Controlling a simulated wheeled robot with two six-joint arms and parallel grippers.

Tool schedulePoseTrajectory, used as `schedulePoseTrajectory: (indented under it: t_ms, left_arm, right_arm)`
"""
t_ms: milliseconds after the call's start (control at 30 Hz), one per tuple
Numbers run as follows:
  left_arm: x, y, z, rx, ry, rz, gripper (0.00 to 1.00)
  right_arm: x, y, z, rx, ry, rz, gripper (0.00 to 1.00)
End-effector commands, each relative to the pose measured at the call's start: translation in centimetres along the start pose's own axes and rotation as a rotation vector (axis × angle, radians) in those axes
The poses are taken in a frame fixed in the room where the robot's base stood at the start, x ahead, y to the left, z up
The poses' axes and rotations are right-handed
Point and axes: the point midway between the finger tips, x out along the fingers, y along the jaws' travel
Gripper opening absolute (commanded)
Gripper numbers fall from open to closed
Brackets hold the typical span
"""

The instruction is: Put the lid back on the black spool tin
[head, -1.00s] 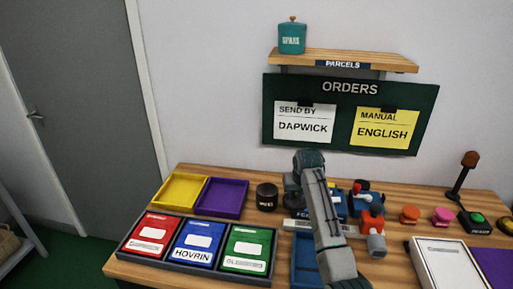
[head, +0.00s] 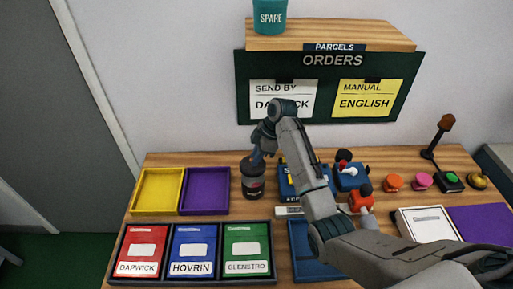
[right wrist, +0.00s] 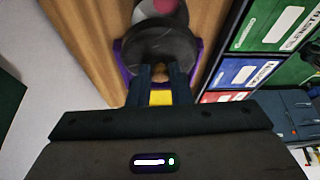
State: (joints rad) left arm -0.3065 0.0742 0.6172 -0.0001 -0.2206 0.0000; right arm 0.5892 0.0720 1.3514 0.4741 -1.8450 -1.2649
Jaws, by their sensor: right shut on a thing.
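The black spool tin (head: 253,190) stands upright on the table, right of the purple tray. My right gripper (head: 258,154) comes down at the tin's top and is shut on the dark round lid. In the right wrist view, the lid (right wrist: 160,45) is at the tips of my right gripper (right wrist: 160,80). A pink and white patch of the tin (right wrist: 155,8) shows past it. The lid hides the tin's rim, so I cannot tell whether it is seated or just above. My left gripper is not in view.
The yellow tray (head: 157,212) and purple tray (head: 204,211) lie left of the tin. A black rack (head: 195,281) with red, blue and green packets is in front. Blue devices (head: 350,178) and several buttons stand to the right.

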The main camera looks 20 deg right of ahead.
Motion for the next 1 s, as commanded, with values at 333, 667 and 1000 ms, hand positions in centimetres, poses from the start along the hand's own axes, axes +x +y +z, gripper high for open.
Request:
schedulePoseTrajectory:
  t_ms: [333, 667, 1000]
  left_arm:
    - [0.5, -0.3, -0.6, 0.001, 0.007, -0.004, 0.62]
    - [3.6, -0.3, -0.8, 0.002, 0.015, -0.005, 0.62]
    - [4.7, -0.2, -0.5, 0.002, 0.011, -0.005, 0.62]
  right_arm:
    - [0.6, -0.6, 0.3, -0.075, 0.000, -0.031, 0.00]
    - [3.2, -0.6, 1.4, -0.073, -0.001, -0.030, 0.00]
    - [5.3, -0.6, 2.3, -0.072, -0.001, -0.030, 0.00]
